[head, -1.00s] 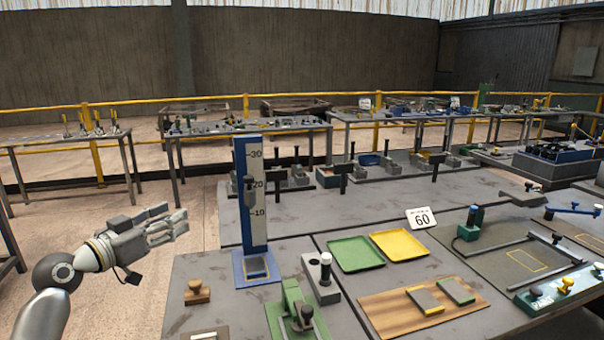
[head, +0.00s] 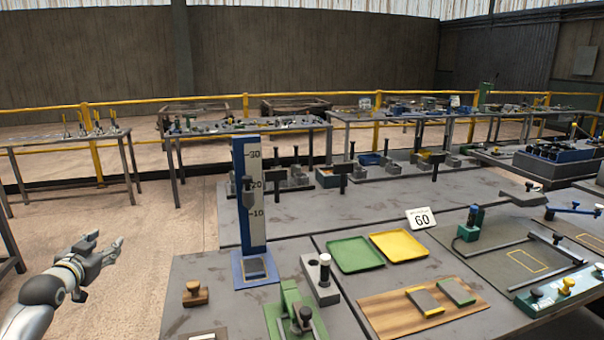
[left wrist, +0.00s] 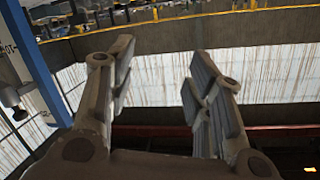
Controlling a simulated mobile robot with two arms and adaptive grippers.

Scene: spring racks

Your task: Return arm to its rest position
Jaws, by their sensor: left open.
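My left gripper (head: 108,246) is at the lower left of the head view, out over the bare floor and left of the grey workbench (head: 190,267). It is open and empty. In the left wrist view its two fingers (left wrist: 160,95) stand apart with nothing between them. The wrist view appears turned over, with the wall below and the tables at the top. My right gripper is in neither view.
A blue-framed scale (head: 250,200) stands upright on the bench and shows at the left of the wrist view (left wrist: 32,70). A wooden knob block (head: 194,293) is near the bench edge. Green (head: 355,254) and yellow (head: 399,245) trays lie further right. Floor left of the bench is clear.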

